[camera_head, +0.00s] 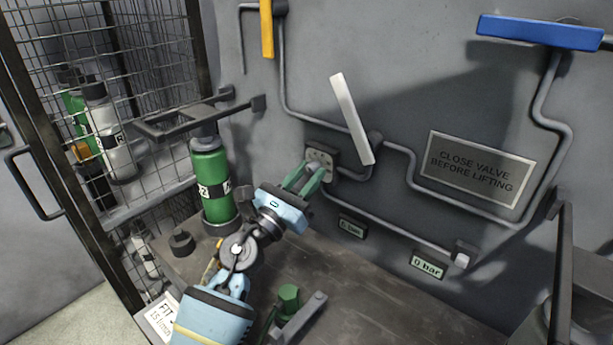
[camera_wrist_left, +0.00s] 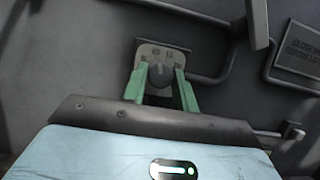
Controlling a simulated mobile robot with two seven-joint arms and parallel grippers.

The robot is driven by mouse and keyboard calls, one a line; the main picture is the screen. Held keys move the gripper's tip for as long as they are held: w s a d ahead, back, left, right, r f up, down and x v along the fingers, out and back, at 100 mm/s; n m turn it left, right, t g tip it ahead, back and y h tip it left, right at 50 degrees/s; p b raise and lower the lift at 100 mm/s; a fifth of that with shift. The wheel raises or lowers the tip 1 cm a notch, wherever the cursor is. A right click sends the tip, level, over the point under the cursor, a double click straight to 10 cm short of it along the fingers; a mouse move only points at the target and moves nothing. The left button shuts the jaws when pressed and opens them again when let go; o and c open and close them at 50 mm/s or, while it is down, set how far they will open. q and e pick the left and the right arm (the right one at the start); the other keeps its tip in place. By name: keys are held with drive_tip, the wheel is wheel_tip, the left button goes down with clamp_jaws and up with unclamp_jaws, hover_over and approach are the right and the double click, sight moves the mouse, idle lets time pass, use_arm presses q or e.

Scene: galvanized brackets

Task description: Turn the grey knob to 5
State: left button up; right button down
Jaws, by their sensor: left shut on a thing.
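The grey knob (camera_wrist_left: 161,76) sits on a light dial plate (camera_wrist_left: 152,54) fixed to the wall. In the head view the dial plate (camera_head: 321,156) is partly hidden behind my left gripper. My left gripper (camera_head: 306,176) has green fingers, and in the left wrist view the fingers (camera_wrist_left: 160,82) stand on either side of the knob, shut on it. Marks show on the plate above the knob, but they are too small to read, so I cannot tell the knob's setting. My right gripper is not in view.
A white lever (camera_head: 352,118), a blue lever (camera_head: 540,31) and a yellow lever (camera_head: 267,28) sit on wall pipes. A green cylinder (camera_head: 211,182) stands in a bracket at left, near a wire cage. A small display (camera_head: 427,265) reads 0 bar. A sign (camera_head: 481,168) hangs at right.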

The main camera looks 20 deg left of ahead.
use_arm(q)
drive_tip(key=shift+d+r+n+t+y+p, duration=0.15)
drive_tip(key=shift+n+y+p, duration=0.25)
drive_tip(key=shift+n, duration=0.35)
drive_tip(key=shift+a+r+n+t+y+p, duration=0.15)
drive_tip(key=shift+n+y+p, duration=0.15)
drive_tip(key=shift+n+p, duration=0.35)
drive_tip(key=n+y+p, duration=0.1)
drive_tip(key=n+y, duration=0.1)
drive_tip(key=n, duration=0.1)
drive_tip(key=shift+d+n, duration=0.15)
drive_tip(key=shift+n, duration=0.15)
drive_tip(key=n+y+p, duration=0.1)
drive_tip(key=n+p, duration=0.1)
drive_tip(key=shift+n, duration=0.4)
drive_tip(key=shift+s+n+y, duration=0.1)
drive_tip(key=shift+n+y, duration=0.4)
drive_tip(key=shift+n, duration=0.1)
drive_tip(key=shift+f+n+p, duration=0.1)
drive_tip(key=shift+n+p, duration=0.3)
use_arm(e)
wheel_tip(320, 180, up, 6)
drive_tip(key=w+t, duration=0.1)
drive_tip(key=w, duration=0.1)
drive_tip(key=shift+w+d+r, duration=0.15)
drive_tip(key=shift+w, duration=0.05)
use_arm(q)
drive_tip(key=shift+f, duration=0.1)
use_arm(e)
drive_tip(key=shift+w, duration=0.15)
